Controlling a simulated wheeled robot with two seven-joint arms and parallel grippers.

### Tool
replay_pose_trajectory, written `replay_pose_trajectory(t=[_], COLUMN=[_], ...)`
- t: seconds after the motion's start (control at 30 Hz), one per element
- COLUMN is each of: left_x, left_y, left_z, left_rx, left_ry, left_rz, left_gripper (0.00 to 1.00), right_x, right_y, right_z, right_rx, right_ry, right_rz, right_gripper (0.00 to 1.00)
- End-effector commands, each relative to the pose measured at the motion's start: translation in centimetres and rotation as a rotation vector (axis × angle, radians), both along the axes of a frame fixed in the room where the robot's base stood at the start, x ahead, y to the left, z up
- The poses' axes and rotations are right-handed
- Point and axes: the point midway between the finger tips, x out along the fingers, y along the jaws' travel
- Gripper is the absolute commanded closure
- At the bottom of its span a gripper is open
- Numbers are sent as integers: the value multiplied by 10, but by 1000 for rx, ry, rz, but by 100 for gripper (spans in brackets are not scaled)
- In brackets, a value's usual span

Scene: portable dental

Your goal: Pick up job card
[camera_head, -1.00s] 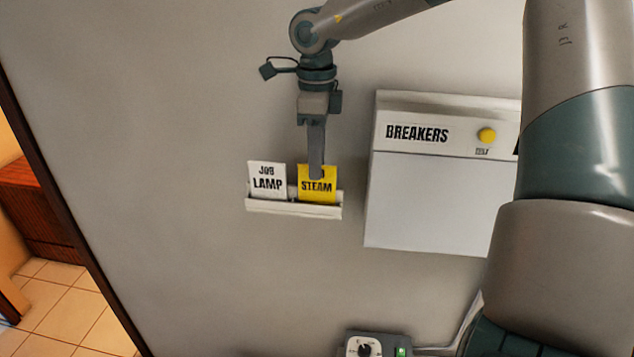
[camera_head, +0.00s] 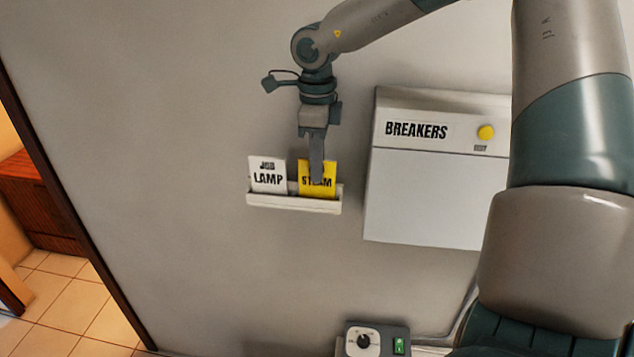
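Two job cards stand side by side in a white wall rack (camera_head: 290,203). The white card (camera_head: 268,177) on the left reads "JOB LAMP". The yellow card (camera_head: 326,190) on the right reads "STEAM", its top word partly hidden by my gripper. My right gripper (camera_head: 316,180) points down in front of the yellow card, its finger overlapping the lettering. I see the fingers edge-on as one bar, so I cannot tell whether they are open or shut, or touch the card. My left gripper is not in view.
A white breaker box (camera_head: 432,190) with a yellow test button (camera_head: 486,132) is on the wall to the right. A control box with a dial (camera_head: 363,341) and green switch is below. A doorway edge (camera_head: 75,210) is at left. My arm covers the right side.

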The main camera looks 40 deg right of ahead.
Motion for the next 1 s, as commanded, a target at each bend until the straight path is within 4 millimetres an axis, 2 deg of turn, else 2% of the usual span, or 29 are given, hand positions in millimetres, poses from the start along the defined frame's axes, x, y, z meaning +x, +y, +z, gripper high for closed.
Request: replay_pose_trajectory(t=[0.37, 0.6, 1.0], left_x=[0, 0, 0], left_y=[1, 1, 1], left_z=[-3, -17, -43], left_rx=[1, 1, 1], left_ry=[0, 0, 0], left_rz=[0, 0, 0], left_gripper=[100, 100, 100], right_x=[0, -2, -2], right_y=[0, 3, 3], right_z=[1, 5, 63], right_rx=[0, -1, -2], right_ry=[-1, -3, -4], right_rz=[0, 0, -1], right_gripper=[100, 100, 100])
